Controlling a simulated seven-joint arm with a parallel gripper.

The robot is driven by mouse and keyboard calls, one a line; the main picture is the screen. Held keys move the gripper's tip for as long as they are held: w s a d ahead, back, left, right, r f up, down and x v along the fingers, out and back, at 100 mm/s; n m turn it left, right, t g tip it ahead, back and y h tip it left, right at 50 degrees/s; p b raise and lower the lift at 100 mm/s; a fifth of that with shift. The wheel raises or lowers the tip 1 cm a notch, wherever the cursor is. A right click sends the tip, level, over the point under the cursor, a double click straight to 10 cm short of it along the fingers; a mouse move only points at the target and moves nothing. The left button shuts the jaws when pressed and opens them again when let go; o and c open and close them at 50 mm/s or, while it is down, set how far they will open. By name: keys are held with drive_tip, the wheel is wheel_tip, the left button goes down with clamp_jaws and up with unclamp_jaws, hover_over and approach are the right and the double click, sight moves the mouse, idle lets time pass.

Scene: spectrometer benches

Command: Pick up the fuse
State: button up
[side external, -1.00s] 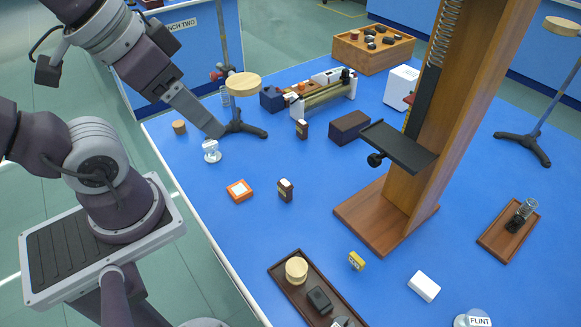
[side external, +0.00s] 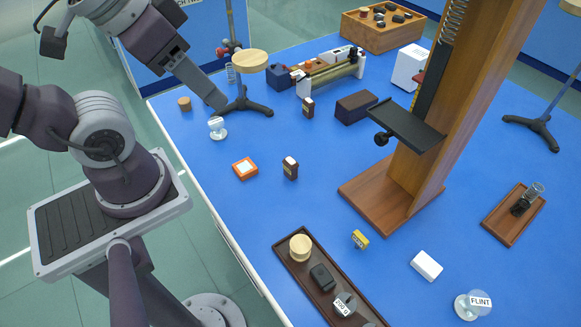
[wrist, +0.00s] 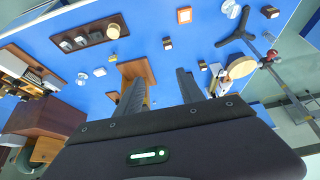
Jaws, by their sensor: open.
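I cannot tell for certain which thing is the fuse. Two small upright dark-brown pieces with pale tops stand on the blue bench: one nearer piece (side external: 290,168) right of the orange box and one farther piece (side external: 308,107) by the stand. They also show in the wrist view, as one piece (wrist: 167,44) and another piece (wrist: 202,66). A small yellow block (side external: 360,239) lies before the wooden column. My gripper (side external: 218,104) is over the bench's left part, above and beside a small clear disc on a foot. In the wrist view my gripper (wrist: 160,76) is open and empty.
An orange box (side external: 245,168), a clear disc (side external: 217,127) and a cork (side external: 184,104) lie near the left edge. A black-footed stand (side external: 240,105) is beside my gripper. The tall wooden column (side external: 400,190) is an obstacle on the right. A brown tray (side external: 281,242) lies in front.

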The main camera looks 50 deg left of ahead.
drive_tip(key=m+g+h, duration=0.4)
drive_tip(key=m+g, duration=0.1)
drive_tip(key=m, duration=1.2)
hover_over(290, 160)
drive_tip(key=a, duration=0.2)
wheel_tip(290, 160, down, 24)
drive_tip(key=shift+h, duration=0.3)
drive_tip(key=x, duration=0.6)
drive_tip(key=shift+s+f, duration=0.15)
drive_tip(key=shift+f, duration=0.35)
clamp_jaws()
